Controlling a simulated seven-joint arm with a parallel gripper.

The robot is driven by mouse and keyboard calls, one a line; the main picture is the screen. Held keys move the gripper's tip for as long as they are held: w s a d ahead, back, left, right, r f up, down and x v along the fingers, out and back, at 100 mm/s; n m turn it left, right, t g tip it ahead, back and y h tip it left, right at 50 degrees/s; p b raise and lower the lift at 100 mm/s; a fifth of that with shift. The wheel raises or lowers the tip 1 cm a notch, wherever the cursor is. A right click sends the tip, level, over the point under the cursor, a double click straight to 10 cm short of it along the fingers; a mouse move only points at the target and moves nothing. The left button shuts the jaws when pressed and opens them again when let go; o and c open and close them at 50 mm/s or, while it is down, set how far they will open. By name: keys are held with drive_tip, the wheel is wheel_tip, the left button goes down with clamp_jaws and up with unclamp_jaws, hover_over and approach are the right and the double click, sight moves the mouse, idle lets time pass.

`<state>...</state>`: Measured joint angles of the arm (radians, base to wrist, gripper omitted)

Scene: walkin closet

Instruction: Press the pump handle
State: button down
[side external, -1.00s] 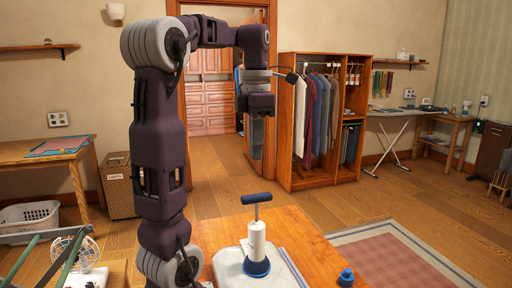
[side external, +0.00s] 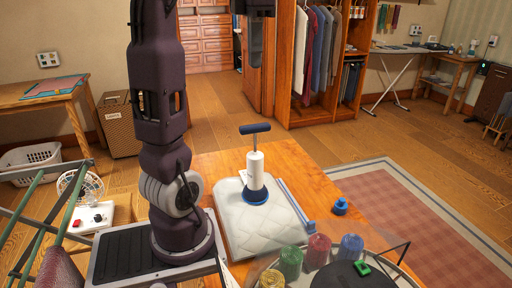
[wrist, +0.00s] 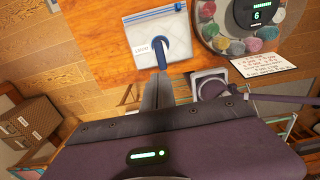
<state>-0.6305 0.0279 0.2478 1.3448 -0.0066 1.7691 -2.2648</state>
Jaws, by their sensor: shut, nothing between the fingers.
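The pump (side external: 256,175) is a white upright cylinder with a blue base. It stands on a pale quilted bag (side external: 240,232) on the wooden table. Its dark blue T-shaped handle (side external: 255,128) is raised on a thin rod above the cylinder. My gripper (side external: 256,64) is near the top edge of the side view, above the handle and apart from it. Its fingers are shut and empty. In the wrist view the shut grey fingers (wrist: 158,92) point toward the blue handle (wrist: 162,54), seen from above over the bag (wrist: 140,32). The wrist view hides most of the white cylinder.
A blue slider strip (side external: 296,205) lies along the bag's right edge, with a blue knob (side external: 340,206) to its right. A small fan (side external: 82,187) stands left of my base.

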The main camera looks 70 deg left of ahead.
sight(255, 125)
wheel_tip(255, 125, down, 14)
drive_tip(key=shift+r, duration=0.1)
idle(0.6)
wheel_tip(255, 125, down, 7)
drive_tip(key=shift+r, duration=0.1)
idle(0.3)
wheel_tip(255, 125, up, 14)
idle(0.6)
idle(1.0)
